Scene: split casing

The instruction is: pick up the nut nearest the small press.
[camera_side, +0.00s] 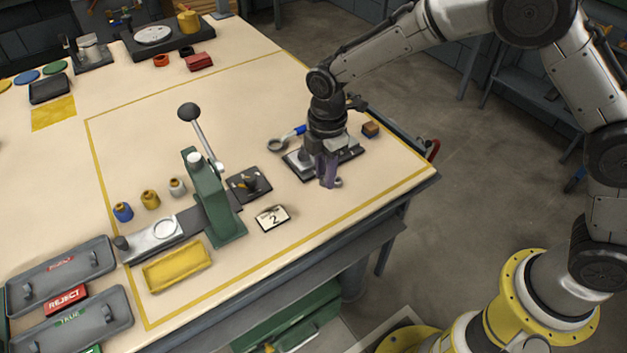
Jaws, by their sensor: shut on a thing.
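The small green press (208,200) stands left of centre on the table, its lever with a black knob tilted up to the left. My gripper (329,183) points down to the right of the press, at the front edge of a dark flat tray (295,163). Its purple fingers are shut on a small grey piece that looks like a nut (338,182); only its right side shows by the fingertips. I cannot tell whether it touches the table. The fingers and wrist hide part of the tray, so other nuts there cannot be made out.
A black plate with a dark part (250,184) and a card marked 2 (272,217) lie between press and gripper. A blue-handled ring tool (285,140) and a brown block (370,129) flank the tray. A yellow tray (177,266) is front left. The table's right front is clear.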

